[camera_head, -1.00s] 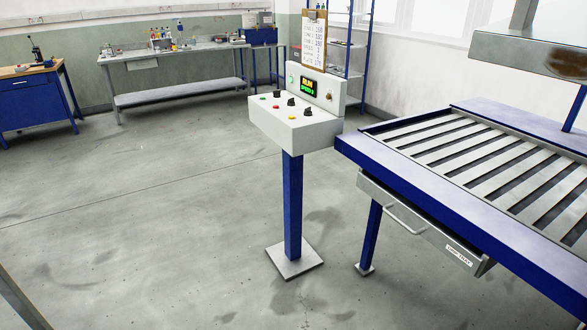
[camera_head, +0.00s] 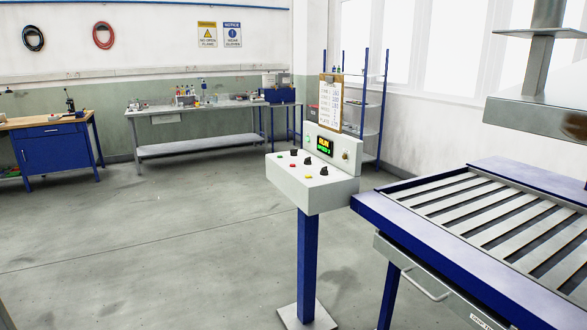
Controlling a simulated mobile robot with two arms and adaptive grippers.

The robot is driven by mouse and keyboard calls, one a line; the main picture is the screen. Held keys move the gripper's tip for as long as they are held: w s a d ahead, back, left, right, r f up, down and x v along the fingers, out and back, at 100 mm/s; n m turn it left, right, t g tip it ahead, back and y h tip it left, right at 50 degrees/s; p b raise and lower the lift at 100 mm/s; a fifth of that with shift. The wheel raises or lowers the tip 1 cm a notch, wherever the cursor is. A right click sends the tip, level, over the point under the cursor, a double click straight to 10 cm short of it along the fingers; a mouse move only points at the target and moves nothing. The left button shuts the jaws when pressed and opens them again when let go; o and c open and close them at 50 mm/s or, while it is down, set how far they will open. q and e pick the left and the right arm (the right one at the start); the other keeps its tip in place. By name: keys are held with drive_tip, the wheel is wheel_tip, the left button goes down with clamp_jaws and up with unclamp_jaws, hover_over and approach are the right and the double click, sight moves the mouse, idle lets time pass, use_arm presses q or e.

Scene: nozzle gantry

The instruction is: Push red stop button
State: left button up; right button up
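The control box (camera_head: 312,194) is a white console on a blue post, right of the middle of the head view. Its sloped top carries a small red button (camera_head: 293,166), black knobs (camera_head: 307,161) and a yellow button (camera_head: 308,177). A small green button sits near the left edge of the top. The upright back panel has a lit display (camera_head: 325,145) with yellow and green text, the top line reading like "RUN". Neither of my grippers shows in the view.
A slatted blue-framed table (camera_head: 450,205) with a drawer stands close right of the console. A metal hood (camera_head: 545,110) hangs over it. A clipboard (camera_head: 330,101) stands above the console. Benches line the back wall. The floor (camera_head: 150,250) left of the console is clear.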

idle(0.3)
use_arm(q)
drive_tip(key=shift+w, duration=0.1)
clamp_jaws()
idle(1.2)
